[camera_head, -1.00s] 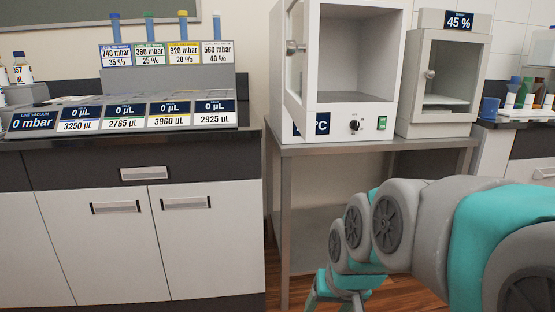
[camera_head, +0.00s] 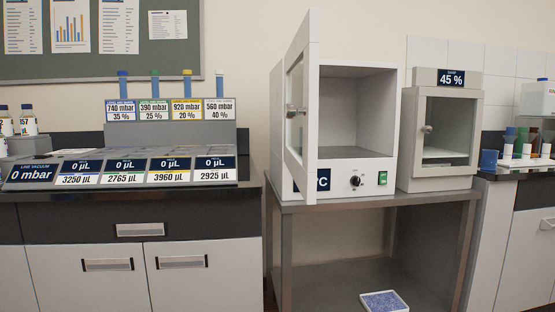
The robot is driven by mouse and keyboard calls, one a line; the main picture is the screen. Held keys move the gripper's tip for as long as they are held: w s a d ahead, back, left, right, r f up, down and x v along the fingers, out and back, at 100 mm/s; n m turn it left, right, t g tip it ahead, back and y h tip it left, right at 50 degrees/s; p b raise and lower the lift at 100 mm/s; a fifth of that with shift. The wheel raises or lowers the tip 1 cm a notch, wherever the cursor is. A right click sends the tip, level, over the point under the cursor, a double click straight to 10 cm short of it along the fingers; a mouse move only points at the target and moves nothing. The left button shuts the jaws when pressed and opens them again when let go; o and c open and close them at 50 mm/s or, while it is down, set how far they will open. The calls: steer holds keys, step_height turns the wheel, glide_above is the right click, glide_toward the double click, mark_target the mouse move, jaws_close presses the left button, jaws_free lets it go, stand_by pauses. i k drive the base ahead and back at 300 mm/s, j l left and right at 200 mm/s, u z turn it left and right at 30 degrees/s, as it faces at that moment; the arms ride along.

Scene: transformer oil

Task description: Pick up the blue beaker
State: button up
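A small blue container (camera_head: 488,162), which looks like the blue beaker, stands at the left front edge of the right-hand counter. It is just right of the small white cabinet marked 45 %. It is small in view and I cannot see inside it. My gripper and arm are out of view.
An oven-like box (camera_head: 357,115) with its door open and the small cabinet (camera_head: 443,137) stand on a metal table (camera_head: 375,203). A tray of blue granules (camera_head: 385,300) lies on its lower shelf. Bottles (camera_head: 520,143) stand right of the beaker. A left counter (camera_head: 130,220) holds a display rack.

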mark_target(489, 158)
steer(key=i+u, duration=0.25)
steer(key=i, duration=0.25)
steer(key=z, duration=1.6)
